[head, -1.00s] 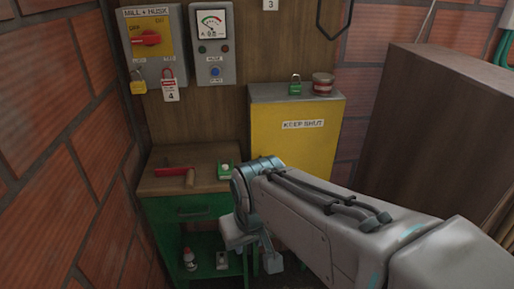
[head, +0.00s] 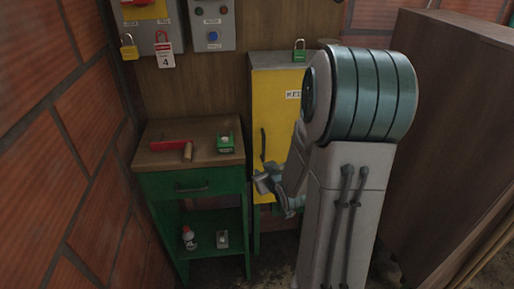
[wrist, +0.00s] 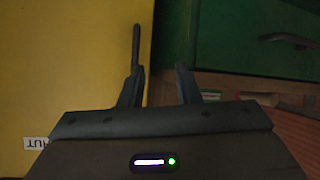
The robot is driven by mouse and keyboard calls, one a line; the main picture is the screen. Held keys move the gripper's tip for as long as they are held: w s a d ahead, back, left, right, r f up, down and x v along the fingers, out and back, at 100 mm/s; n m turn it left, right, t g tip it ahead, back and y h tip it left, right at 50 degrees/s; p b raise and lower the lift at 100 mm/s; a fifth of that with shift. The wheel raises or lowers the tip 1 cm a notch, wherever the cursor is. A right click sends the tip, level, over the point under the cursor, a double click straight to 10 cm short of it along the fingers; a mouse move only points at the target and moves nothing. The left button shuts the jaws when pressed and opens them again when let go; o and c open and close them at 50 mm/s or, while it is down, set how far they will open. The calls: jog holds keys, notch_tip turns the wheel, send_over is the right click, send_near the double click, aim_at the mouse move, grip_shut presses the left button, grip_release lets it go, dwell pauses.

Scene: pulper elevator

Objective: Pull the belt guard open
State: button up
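The belt guard (head: 272,100) is a yellow door with a partly hidden label and a dark vertical handle (head: 263,145) near its left edge. It looks shut. My gripper (head: 264,182) is low in front of the door, just below the handle. In the wrist view the yellow guard (wrist: 60,60) fills the left side, and the handle (wrist: 136,44) stands up beyond the left fingertip. My gripper's two fingers (wrist: 158,72) are apart with nothing between them. I cannot tell whether the left finger touches the handle. My arm hides the guard's right part.
A green workbench (head: 190,182) with a wooden top stands left of the guard, its drawer handle (head: 192,188) facing out. A green padlock (head: 299,54) sits on top of the guard. A brown cabinet (head: 450,130) is close on the right; a brick wall (head: 50,160) bounds the left.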

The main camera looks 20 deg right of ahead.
aim_at(264, 149)
jog(key=d+f+m+t+b, duration=0.2)
jog(key=d+t, duration=0.2)
jog(key=t, duration=0.2)
jog(key=shift+h, duration=0.3)
jog(key=w, duration=0.4)
jog(key=w+d+b, duration=0.1)
jog(key=w, duration=0.8)
jog(key=shift+w+d+b, duration=0.15)
jog(key=shift+d+b, duration=0.1)
jog(key=shift+b, duration=0.1)
grip_shut()
